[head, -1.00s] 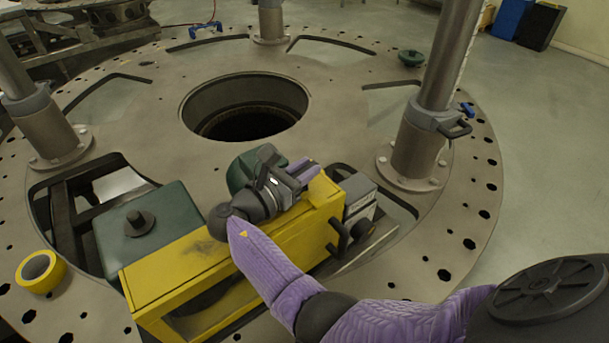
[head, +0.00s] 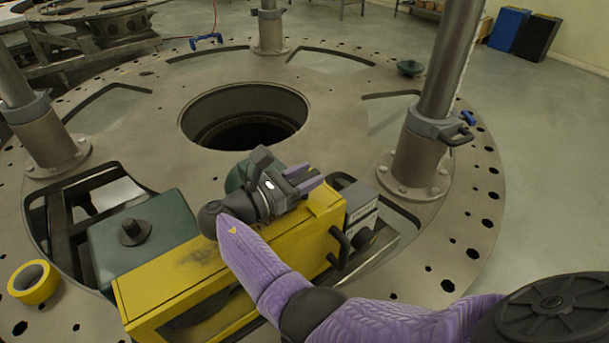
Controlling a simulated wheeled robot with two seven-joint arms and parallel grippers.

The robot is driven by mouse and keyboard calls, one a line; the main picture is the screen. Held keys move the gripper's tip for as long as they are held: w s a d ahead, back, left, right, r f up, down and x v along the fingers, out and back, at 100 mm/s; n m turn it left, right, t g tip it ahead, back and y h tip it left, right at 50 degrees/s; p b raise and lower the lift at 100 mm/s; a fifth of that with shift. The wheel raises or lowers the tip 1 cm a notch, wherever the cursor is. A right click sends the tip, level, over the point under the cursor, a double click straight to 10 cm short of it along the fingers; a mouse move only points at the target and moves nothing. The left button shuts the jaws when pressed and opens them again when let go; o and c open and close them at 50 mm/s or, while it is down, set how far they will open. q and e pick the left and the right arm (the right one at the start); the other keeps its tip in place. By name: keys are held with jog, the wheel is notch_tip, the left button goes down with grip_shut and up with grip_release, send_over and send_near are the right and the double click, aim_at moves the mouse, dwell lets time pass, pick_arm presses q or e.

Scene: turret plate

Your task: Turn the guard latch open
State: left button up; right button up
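A yellow guard box (head: 185,278) with a window in its front lies across an opening in the turret plate. My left gripper is out of view.
The round turret plate (head: 130,130) has a large central hole and upright posts, one (head: 415,165) close on the right. A green block (head: 140,240) and a yellow tape roll (head: 34,281) are at left. A grey box (head: 361,215) stands behind the handle.

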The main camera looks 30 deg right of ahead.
jog(key=shift+o, duration=0.7)
jog(key=a+b, duration=0.1)
jog(key=a, duration=0.3)
jog(key=a+b, duration=0.1)
jog(key=a, duration=0.4)
jog(key=shift+s+f, duration=0.15)
jog(key=shift+s, duration=0.05)
jog(key=shift+a, duration=0.45)
jog(key=shift+s, duration=0.1)
